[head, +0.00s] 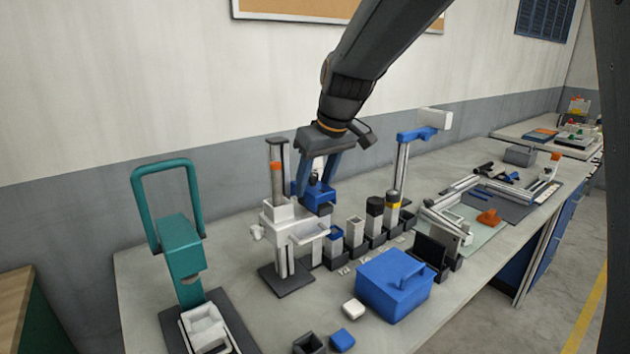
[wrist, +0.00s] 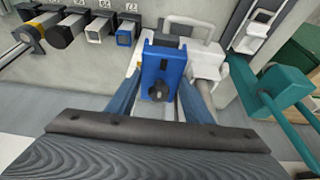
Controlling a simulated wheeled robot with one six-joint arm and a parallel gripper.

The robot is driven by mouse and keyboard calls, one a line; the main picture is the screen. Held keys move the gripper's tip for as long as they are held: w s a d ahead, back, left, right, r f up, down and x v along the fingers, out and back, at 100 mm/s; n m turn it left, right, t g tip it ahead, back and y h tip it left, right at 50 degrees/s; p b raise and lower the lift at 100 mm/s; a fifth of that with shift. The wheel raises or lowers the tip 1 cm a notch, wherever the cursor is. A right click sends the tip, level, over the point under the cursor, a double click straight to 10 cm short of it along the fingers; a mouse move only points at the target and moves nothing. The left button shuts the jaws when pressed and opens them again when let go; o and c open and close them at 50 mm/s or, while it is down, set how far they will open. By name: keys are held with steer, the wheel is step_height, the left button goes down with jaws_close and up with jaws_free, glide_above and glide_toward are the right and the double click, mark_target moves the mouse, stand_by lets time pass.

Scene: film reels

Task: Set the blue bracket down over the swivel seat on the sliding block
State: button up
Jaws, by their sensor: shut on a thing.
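The white sliding block (head: 284,217) is on an upright post with an orange mark, on a dark base. The bracket is at the block's right side, close to its top; I cannot tell whether they touch. The block also shows behind the bracket in the wrist view (wrist: 205,62). The swivel seat is hidden or cannot be made out.
A row of dark holders with upright pieces (head: 375,220) stands right of the post. A blue lidded box (head: 393,285) is in front. A teal frame (head: 180,245) stands at left, a stand with a blue arm (head: 415,135) behind. Small pieces lie at the front.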

steer(key=shift+f+b, duration=0.3)
steer(key=shift+f, duration=0.15)
steer(key=o, duration=1.3)
steer(key=shift+o, duration=0.2)
